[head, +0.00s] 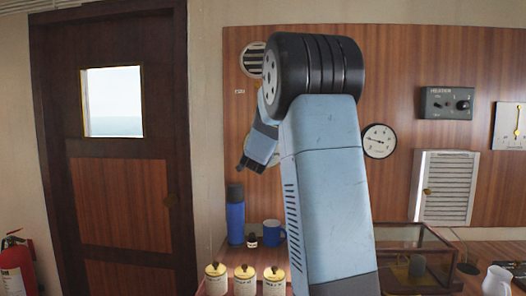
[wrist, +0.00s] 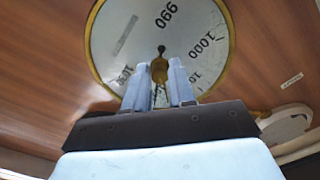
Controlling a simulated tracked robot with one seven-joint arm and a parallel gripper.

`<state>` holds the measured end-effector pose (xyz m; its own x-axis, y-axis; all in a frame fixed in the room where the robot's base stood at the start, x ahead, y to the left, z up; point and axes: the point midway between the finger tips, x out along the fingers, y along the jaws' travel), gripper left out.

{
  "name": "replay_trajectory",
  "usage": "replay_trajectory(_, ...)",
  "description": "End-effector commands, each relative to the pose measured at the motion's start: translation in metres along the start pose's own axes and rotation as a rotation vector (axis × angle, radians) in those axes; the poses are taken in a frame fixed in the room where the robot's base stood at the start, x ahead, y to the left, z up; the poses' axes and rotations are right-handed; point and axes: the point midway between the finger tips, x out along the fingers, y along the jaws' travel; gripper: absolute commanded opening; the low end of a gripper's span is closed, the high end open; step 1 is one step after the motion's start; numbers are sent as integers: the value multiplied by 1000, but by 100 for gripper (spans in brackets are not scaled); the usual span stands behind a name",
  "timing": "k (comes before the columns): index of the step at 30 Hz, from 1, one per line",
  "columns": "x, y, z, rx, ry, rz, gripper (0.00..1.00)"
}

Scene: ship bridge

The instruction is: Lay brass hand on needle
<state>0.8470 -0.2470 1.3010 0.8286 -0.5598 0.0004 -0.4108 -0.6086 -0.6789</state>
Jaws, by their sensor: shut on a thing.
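In the wrist view a round white barometer dial (wrist: 108,45) with a brass rim fills the upper middle, marked 990 and 1000. A brass knob or hub (wrist: 159,70) stands near its middle, between the two blue fingers of my gripper (wrist: 161,75), which is shut on this brass hand. A dark tip (wrist: 161,48) shows just above the knob. The fingers hide the lower dial, and I cannot clearly tell the needle from the brass hand. In the head view my gripper (head: 248,164) is at the wall, in front of a mostly hidden dial.
A clock-like gauge (head: 379,141), a heater panel (head: 446,103) and a white louvred cabinet (head: 445,188) are on the wood wall to the right. Below stand a blue flask (head: 235,215), a blue mug (head: 272,233), several lidded jars (head: 244,280) and a glass case (head: 425,262).

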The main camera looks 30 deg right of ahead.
Motion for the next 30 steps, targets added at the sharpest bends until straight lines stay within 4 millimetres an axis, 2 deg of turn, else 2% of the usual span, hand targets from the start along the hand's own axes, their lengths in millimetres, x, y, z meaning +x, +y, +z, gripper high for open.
replay_trajectory(12, 0, 3, 0, 243, 0, 3, 0)
replay_trajectory(30, 0, 4, 1, 301, -1, 6, 0)
